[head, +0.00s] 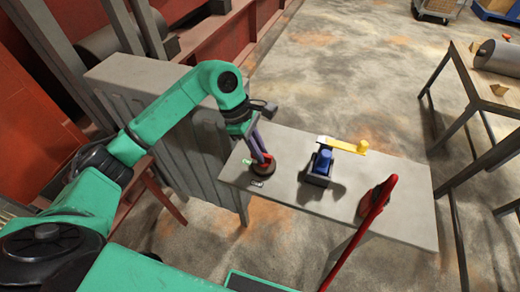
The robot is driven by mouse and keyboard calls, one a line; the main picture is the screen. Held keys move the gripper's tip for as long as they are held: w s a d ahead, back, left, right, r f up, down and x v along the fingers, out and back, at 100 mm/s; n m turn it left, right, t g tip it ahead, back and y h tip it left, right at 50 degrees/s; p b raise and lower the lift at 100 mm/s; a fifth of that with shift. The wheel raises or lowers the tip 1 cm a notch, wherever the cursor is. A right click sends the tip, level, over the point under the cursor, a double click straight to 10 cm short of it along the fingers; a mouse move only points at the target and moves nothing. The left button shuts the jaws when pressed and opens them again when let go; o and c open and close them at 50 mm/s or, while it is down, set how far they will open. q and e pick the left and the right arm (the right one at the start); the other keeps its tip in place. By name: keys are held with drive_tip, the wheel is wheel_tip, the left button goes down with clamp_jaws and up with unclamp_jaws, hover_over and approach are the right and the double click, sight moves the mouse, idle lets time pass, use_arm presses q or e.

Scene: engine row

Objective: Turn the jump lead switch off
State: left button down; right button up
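No label shows which item is the jump lead switch. A small round dark-red and brown piece (255,179) sits at the left end of the grey table. My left gripper (262,158) points down at this piece from above, its fingers at or just over it. The fingers are small and partly overlap the piece, so I cannot tell whether they touch or grip it. A tall red handle (372,208) rises farther right. My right gripper is out of view.
The grey table (300,204) has bare room between the fixtures. A grey ribbed cabinet (145,88) stands behind my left arm. A second table with a grey cylinder (498,56) is at the right. Concrete floor is open beyond.

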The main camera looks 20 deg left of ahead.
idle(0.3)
use_arm(q)
drive_tip(key=n+t+b, duration=0.1)
drive_tip(key=n+b, duration=0.1)
drive_tip(key=n, duration=0.1)
drive_tip(key=shift+s+f, duration=0.1)
drive_tip(key=shift+s, duration=0.05)
drive_tip(key=n+t+b, duration=0.1)
drive_tip(key=n, duration=0.1)
drive_tip(key=n+t+b, duration=0.1)
drive_tip(key=n+b, duration=0.1)
drive_tip(key=shift+s+d+n+y, duration=0.2)
drive_tip(key=shift+n+y, duration=0.1)
drive_tip(key=shift+n, duration=0.1)
drive_tip(key=n+y+b, duration=0.1)
drive_tip(key=n, duration=0.1)
drive_tip(key=n+t+b, duration=0.1)
drive_tip(key=n, duration=0.2)
drive_tip(key=shift+s+d+y, duration=0.15)
drive_tip(key=shift+y, duration=0.25)
drive_tip(key=n, duration=0.1)
drive_tip(key=n+y+b, duration=0.1)
drive_tip(key=n, duration=0.1)
drive_tip(key=n+t, duration=0.1)
drive_tip(key=n, duration=0.1)
drive_tip(key=shift+d+r+y+b, duration=0.2)
drive_tip(key=shift+r+y+b, duration=0.05)
drive_tip(key=shift+y+b, duration=0.05)
drive_tip(key=shift+n, duration=0.3)
